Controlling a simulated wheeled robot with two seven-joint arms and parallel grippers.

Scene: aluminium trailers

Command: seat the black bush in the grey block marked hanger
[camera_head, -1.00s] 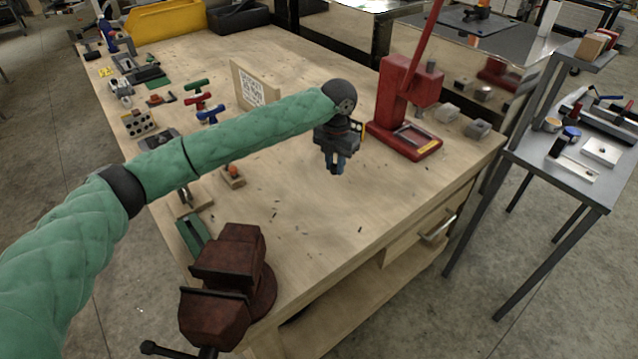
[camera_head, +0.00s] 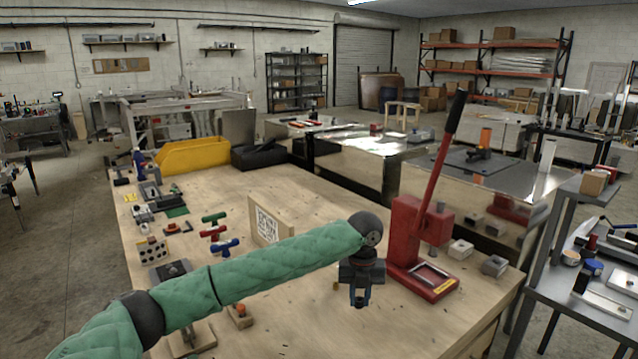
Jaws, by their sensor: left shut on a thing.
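My left gripper (camera_head: 360,297) hangs pointing down over the bench, just left of the red press. It is shut on a small dark thing, taken to be the black bush, which the fingers almost wholly hide. Two grey blocks, one nearer the press (camera_head: 460,249) and one farther right (camera_head: 494,265), sit on the bench right of the press. Any marking on them is too small to read, so I cannot tell which is the hanger block. My right gripper is out of view.
The red arbor press (camera_head: 408,235) with its raised lever stands close right of my gripper. An upright wooden board with a printed code (camera_head: 270,225) stands behind my arm. Coloured clamps and fixtures line the bench's left side. A grey side table (camera_head: 585,305) is at right.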

